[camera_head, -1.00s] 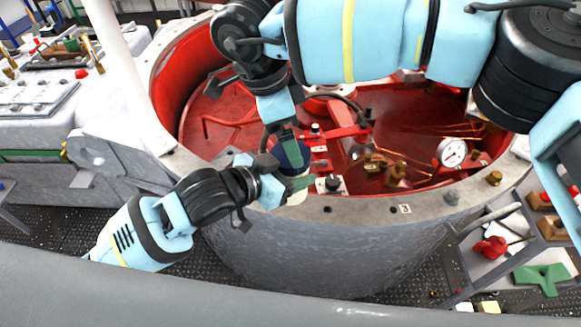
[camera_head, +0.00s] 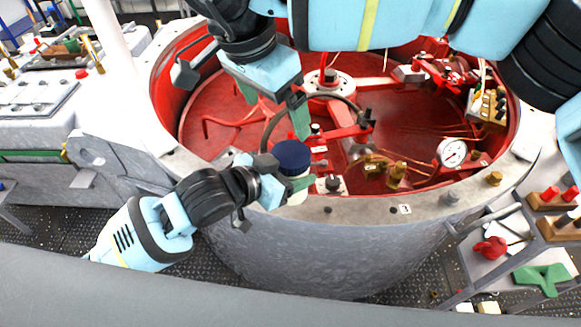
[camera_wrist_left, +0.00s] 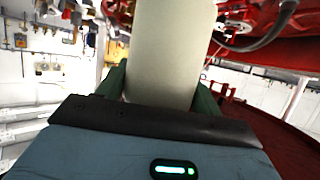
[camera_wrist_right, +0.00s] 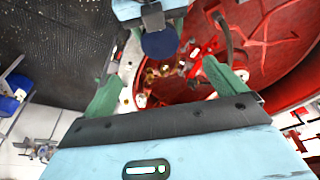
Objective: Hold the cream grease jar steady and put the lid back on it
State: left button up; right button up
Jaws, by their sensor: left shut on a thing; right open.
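The cream grease jar (camera_head: 297,197) stands upright in my left gripper (camera_head: 284,184), which is shut on it at the near rim of the round housing. In the left wrist view the jar (camera_wrist_left: 166,50) is a pale cylinder between the green fingers. The dark blue lid (camera_head: 292,157) sits on top of the jar and looks level; the head view does not show whether it is tight. In the right wrist view the lid (camera_wrist_right: 160,44) lies beyond the fingertips. My right gripper (camera_head: 276,118) is open and empty, above the lid and apart from it.
The round housing (camera_head: 340,212) has a grey rim and a red interior with pipes, brass fittings and a pressure gauge (camera_head: 452,152). A black curved hose (camera_head: 268,128) rises close behind the lid. Shelves with a red part (camera_head: 490,248) and a green part (camera_head: 541,277) stand at right.

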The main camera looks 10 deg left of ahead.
aim_at(290, 153)
jog(key=shift+f, duration=0.1)
jog(key=x, duration=1.2)
jog(key=c, duration=1.2)
jog(key=m, duration=0.3)
jog(key=m+g+h, duration=0.1)
jog(key=m, duration=0.2)
jog(key=shift+a+m+g, duration=0.1)
jog(key=shift+m+g, duration=0.2)
jog(key=shift+m, duration=0.1)
jog(key=o, duration=1.1)
